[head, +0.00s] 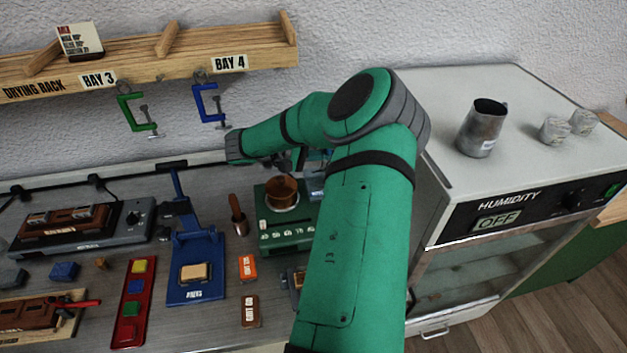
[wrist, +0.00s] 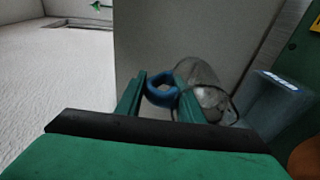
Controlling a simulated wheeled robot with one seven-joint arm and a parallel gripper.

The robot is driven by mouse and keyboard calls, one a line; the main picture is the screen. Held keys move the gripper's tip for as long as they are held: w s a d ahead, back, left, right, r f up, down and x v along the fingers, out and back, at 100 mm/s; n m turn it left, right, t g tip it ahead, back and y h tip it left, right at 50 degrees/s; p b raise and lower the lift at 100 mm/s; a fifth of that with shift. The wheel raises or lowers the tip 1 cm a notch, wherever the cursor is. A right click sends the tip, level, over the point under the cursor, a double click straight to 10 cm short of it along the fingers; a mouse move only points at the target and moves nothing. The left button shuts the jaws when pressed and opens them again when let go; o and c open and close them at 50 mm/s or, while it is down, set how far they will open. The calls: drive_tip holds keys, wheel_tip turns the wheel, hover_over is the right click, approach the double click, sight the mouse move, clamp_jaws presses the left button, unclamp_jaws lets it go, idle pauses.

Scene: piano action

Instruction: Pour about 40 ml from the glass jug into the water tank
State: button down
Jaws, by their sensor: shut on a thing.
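In the wrist view my gripper (wrist: 161,92) is shut on the blue ring handle of the glass jug (wrist: 203,82). The jug is clear, and its body shows just beyond and to the right of the fingers. I cannot make out its liquid level or its exact tilt. A blue-grey container with a white label, seemingly the water tank (wrist: 262,108), stands right of the jug. The jug and the tank look close together, but I see no pouring stream. In the head view my arm hides the gripper and most of this area; a bluish piece (head: 315,186) shows beside it.
A green scale-like device (head: 285,237) bears a brown pot (head: 282,191). The humidity cabinet (head: 470,180), reading OFF, stands to the right with a metal jug (head: 483,128) on top. A blue press (head: 196,262) and a red tray (head: 134,300) lie left. The drying rack (head: 150,60) hangs above.

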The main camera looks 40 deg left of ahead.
drive_tip(key=shift+s+a+r+t, duration=0.1)
drive_tip(key=shift+s+t, duration=0.05)
drive_tip(key=shift+t, duration=0.15)
drive_tip(key=shift+r+h, duration=0.25)
drive_tip(key=shift+h, duration=0.15)
drive_tip(key=shift+w+d+t, duration=0.3)
drive_tip(key=shift+w, duration=0.2)
idle(0.3)
drive_tip(key=shift+w+d+r+t+h, duration=0.15)
drive_tip(key=shift+r+t+h, duration=0.25)
drive_tip(key=shift+r+t, duration=0.25)
idle(0.4)
drive_tip(key=shift+w+d, duration=0.1)
drive_tip(key=shift+w, duration=0.15)
idle(0.4)
drive_tip(key=shift+s+d+r, duration=0.1)
drive_tip(key=shift+r, duration=0.05)
drive_tip(key=shift+f+g+y, duration=0.3)
drive_tip(key=shift+f+g, duration=0.25)
drive_tip(key=shift+f, duration=0.15)
drive_tip(key=shift+w+d+f+g+y, duration=0.25)
drive_tip(key=shift+w+d+g+y, duration=0.05)
drive_tip(key=shift+w+g, duration=0.1)
drive_tip(key=shift+f, duration=0.1)
